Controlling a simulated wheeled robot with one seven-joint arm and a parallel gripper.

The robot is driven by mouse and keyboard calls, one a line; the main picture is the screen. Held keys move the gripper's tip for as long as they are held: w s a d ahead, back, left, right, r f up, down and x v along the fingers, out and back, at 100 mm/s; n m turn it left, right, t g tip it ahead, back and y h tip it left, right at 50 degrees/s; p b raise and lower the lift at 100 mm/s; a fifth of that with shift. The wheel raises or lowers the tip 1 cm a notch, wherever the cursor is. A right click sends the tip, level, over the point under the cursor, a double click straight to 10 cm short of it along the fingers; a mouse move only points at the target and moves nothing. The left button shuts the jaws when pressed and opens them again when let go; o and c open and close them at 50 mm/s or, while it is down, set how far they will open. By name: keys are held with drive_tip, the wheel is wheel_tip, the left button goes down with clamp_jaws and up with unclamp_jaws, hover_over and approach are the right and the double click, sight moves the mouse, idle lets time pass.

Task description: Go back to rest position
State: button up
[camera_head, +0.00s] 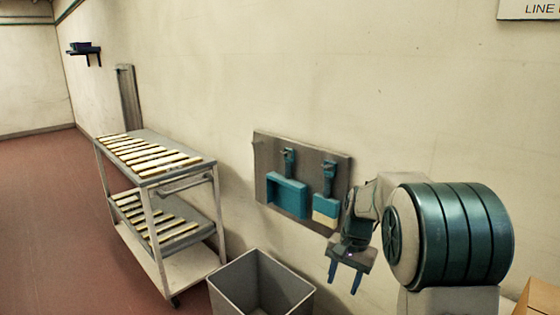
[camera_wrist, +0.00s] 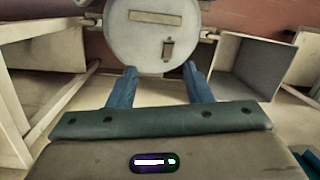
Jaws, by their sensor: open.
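My gripper (camera_head: 343,279) hangs at the end of my arm in the lower right of the head view. Its two blue fingers point down, apart, with nothing between them. It is in front of the wall, just below and right of the tool board and to the right of the grey bin. In the wrist view the open fingers (camera_wrist: 160,88) also show apart and empty. My arm is bent.
A grey open bin (camera_head: 232,299) stands on the floor left of my gripper. A wheeled two-shelf slatted cart (camera_head: 146,212) stands further left by the wall. A board (camera_head: 318,160) with teal holders hangs on the wall. A cardboard box (camera_head: 538,298) is at lower right. The red floor at left is clear.

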drive_tip(key=s+r+n+t+p, duration=0.1)
drive_tip(key=s+r+n+p, duration=0.1)
drive_tip(key=s+r, duration=0.2)
drive_tip(key=s+r+n+t+h+p, duration=0.1)
drive_tip(key=s+r, duration=0.4)
drive_tip(key=s, duration=0.6)
drive_tip(key=s+a+r+n+t+p, duration=0.1)
drive_tip(key=s+r+n+p, duration=0.2)
drive_tip(key=s, duration=0.5)
drive_tip(key=shift+r+t+h+p, duration=0.3)
drive_tip(key=shift+r+p, duration=0.45)
drive_tip(key=shift+p, duration=0.2)
